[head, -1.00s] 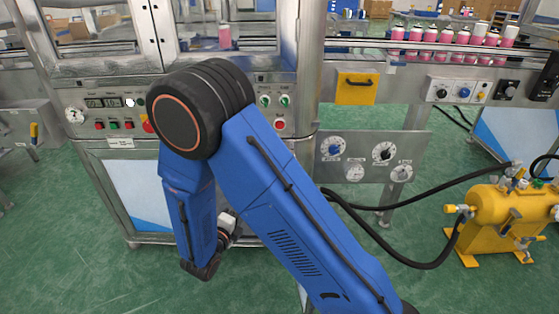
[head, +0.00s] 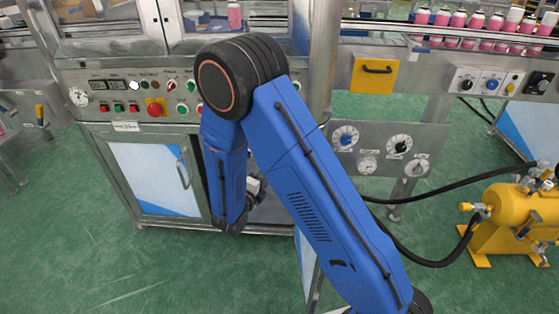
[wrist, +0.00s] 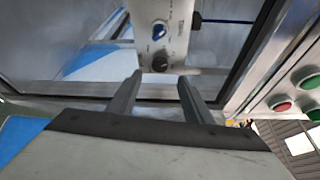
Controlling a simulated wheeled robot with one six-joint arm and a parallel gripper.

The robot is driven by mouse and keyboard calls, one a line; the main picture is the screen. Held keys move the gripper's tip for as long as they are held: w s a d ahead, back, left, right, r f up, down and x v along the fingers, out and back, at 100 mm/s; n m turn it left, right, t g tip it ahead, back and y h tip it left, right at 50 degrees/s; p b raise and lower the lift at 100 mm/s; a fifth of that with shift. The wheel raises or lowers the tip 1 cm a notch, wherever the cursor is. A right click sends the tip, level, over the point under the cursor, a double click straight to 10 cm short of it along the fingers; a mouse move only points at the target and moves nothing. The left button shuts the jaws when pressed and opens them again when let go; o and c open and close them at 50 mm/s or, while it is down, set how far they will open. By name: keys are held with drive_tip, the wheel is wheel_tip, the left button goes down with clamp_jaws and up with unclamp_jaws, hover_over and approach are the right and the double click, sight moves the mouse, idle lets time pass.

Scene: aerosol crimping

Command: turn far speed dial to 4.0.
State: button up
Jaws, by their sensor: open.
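In the wrist view my gripper (wrist: 157,82) is open and empty, with its two fingers apart. Beyond the fingertips is a white unit with a blue knob (wrist: 158,31) and a dark knob (wrist: 160,61), one above the other. The dark knob is nearer the fingertips, and a gap shows between them. In the head view a grey panel carries a blue-knobbed dial (head: 345,137) and a black-knobbed dial (head: 399,146). Labels and scale numbers are too small to read, so I cannot tell which is the far speed dial.
A metal frame surrounds the view beyond my gripper, with red and green buttons (wrist: 282,104) at the right. The machine has an emergency button (head: 155,107) and a cabinet door (head: 150,175). A yellow tank (head: 508,218) with black hoses stands right. Green floor is clear at front left.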

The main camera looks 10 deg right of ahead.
drive_tip(key=x, duration=0.9)
drive_tip(key=shift+d, duration=0.1)
drive_tip(key=c, duration=1.1)
